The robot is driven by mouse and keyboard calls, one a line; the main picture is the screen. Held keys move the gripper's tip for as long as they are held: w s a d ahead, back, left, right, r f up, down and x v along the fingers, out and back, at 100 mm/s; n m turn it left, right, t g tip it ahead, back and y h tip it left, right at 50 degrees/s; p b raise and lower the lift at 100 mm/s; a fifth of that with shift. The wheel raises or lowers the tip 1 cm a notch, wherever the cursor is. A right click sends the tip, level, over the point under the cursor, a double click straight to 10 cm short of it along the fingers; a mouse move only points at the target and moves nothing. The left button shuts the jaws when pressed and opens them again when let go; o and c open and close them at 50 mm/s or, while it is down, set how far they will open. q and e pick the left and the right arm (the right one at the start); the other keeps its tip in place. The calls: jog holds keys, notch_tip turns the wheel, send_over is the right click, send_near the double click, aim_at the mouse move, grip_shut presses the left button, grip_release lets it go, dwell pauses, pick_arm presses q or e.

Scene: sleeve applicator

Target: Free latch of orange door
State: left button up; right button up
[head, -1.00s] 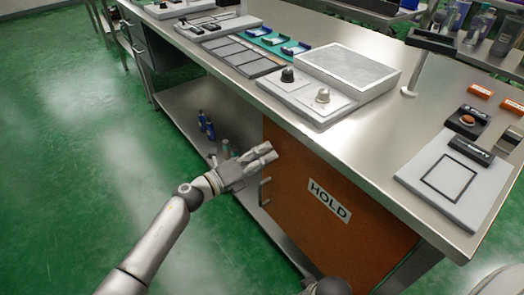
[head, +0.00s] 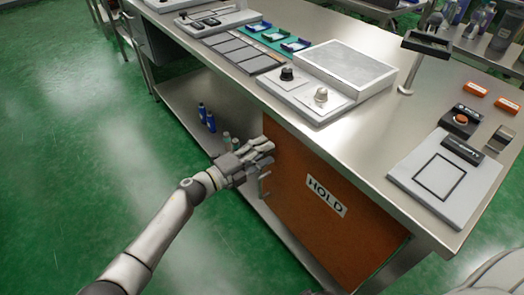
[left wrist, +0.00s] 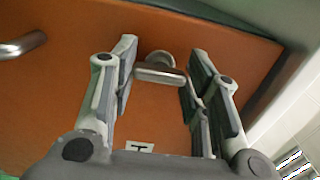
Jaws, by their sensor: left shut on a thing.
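The orange door (head: 300,210) closes the cabinet under the bench and bears a HOLD label (head: 326,196). A metal bar handle (head: 264,184) sits on its left edge; the bar handle also shows in the left wrist view (left wrist: 22,44). My left gripper (head: 268,154) is at the door's upper left corner, above the handle. In the left wrist view my left gripper (left wrist: 163,85) has its fingers on either side of the small metal latch (left wrist: 160,70) and is shut on it. The latch is hidden behind the fingers in the head view.
The bench top (head: 385,135) overhangs the door just above my left gripper. Small bottles (head: 207,117) stand on the open lower shelf (head: 190,105) left of the door. The green floor in front is clear.

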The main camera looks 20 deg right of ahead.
dwell(0.3)
pick_arm(q)
jog(key=o, duration=1)
jog(key=v, duration=1.2)
